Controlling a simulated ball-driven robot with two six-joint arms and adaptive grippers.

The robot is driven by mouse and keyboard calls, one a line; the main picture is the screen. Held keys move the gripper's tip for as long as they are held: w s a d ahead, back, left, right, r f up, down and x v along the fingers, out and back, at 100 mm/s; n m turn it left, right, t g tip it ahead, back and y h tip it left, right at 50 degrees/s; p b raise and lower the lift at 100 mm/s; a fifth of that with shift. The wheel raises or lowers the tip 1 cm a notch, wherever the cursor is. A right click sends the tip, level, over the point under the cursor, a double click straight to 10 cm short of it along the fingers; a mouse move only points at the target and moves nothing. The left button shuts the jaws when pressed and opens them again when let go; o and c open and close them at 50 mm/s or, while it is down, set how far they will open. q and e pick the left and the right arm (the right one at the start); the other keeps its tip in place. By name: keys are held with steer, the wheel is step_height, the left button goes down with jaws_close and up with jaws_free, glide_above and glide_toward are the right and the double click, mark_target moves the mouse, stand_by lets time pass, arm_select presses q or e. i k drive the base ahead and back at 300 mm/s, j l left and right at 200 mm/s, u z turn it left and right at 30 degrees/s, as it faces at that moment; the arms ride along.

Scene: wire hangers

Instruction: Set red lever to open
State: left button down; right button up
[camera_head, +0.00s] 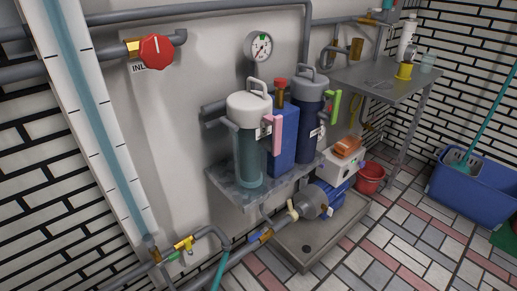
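A pinkish-red upright lever (277,134) stands at the right side of a filter canister (249,150) with a white cap and a grey-green body. A small label with markings sits beside the lever, too small to read. A red round knob (156,51) with a white mark is on the pipe at the upper left, above a partly hidden label starting "INL". It is a knob rather than a bar-shaped lever. Neither of my grippers is in view.
A dark blue canister (307,118) with a green lever (335,107) stands to the right on the same grey shelf (231,187). A blue box (284,140) is between the canisters. A pump (313,203) sits below. A metal table (388,78) stands at the back right.

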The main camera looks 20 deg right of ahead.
mark_target(329, 108)
steer(key=z, duration=1.15)
steer(key=i+l+u, duration=0.15)
steer(key=u, duration=0.3)
steer(key=i+l+u, duration=0.2)
steer(key=u, duration=0.25)
